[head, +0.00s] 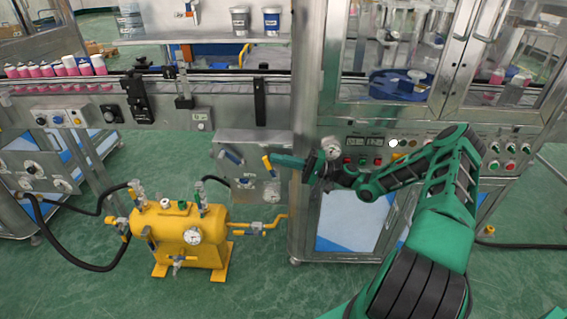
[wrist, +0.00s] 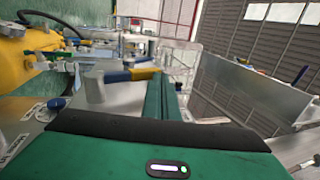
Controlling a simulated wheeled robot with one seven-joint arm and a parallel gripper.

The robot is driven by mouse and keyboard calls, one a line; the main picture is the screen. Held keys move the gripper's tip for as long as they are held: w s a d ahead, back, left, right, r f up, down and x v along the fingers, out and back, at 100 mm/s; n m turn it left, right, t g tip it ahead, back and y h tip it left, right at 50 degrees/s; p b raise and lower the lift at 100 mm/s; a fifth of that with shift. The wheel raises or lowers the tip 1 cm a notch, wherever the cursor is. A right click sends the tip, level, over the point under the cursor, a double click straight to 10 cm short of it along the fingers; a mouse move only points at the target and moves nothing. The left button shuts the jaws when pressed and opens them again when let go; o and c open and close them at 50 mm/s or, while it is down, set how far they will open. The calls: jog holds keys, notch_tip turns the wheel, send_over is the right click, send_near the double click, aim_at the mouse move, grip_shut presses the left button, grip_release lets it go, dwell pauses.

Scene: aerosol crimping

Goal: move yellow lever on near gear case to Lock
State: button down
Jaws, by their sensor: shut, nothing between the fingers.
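The grey gear case (head: 250,180) is mounted on the machine, left of the big cabinet. Its yellow lever (head: 267,162) is tilted, with the upper end leaning left. In the wrist view my gripper's green fingers (wrist: 163,95) point away from the camera. A lever with a yellow grip and blue part (wrist: 130,74) shows just left of them, close to a grey round boss (wrist: 94,85). The Lock marking is not readable.
A yellow tank (head: 175,235) with valves and gauge stands below left. The steel cabinet (head: 350,220) with buttons is right of the case, behind my arm. A conveyor (head: 225,80) runs above.

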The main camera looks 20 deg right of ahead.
jog(key=shift+w+a, duration=0.35)
jog(key=shift+a, duration=0.35)
jog(key=shift+a, duration=0.1)
jog(key=v, duration=1)
jog(key=shift+d, duration=0.4)
jog(key=c, duration=2.4)
grip_release()
jog(key=shift+s, duration=0.1)
jog(key=shift+c, duration=0.2)
